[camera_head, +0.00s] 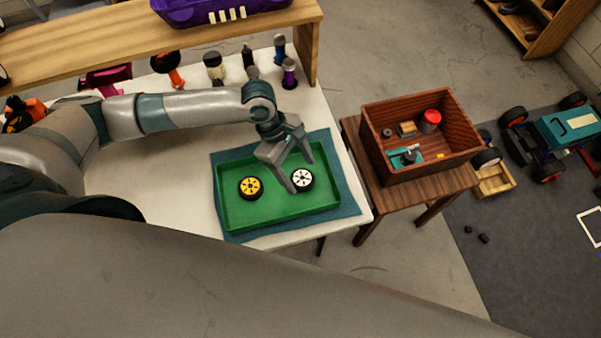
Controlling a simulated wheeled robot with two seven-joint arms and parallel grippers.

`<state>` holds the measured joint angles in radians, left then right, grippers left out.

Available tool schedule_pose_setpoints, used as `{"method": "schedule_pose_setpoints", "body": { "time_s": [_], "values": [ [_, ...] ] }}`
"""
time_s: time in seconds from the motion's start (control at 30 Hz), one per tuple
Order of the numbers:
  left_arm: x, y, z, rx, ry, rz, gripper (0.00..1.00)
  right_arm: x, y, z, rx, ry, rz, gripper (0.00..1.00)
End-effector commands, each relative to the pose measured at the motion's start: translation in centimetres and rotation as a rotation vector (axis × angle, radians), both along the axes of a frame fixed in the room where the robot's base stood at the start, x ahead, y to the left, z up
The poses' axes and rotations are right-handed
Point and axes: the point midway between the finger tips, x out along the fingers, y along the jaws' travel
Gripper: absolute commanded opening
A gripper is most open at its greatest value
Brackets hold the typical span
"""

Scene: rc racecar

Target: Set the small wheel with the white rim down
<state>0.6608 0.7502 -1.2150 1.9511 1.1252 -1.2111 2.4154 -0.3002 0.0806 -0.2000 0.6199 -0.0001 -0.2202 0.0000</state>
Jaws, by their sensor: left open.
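The small wheel with the white rim (302,180) lies rim up in the right half of the green tray (280,217). A similar wheel with a yellow rim (251,188) lies to its left in the same tray. My left gripper (302,176) is open above the white-rimmed wheel, one finger at the wheel's left edge and the other behind it. I cannot tell whether the fingers touch the wheel. My right gripper is not in view.
The tray sits on a blue cloth (351,204) on the white table (180,215). Bottles and tools line the back below a wooden shelf (110,38). A wooden box (440,163) with parts stands on a small table at right. A teal car (568,128) is farther right.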

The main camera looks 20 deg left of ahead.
Motion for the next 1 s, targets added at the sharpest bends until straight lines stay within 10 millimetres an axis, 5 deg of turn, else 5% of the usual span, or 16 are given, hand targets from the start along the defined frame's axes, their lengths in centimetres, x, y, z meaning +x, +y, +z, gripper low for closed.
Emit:
{"method": "schedule_pose_setpoints", "body": {
  "time_s": [0.5,1.0],
  "values": [
    [0.7,3.3,7.8,0.001,-0.002,0.001,0.68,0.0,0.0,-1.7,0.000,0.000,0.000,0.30],
    [0.7,3.8,9.2,0.001,0.000,0.001,0.68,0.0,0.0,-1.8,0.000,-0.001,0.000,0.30]
  ]
}}
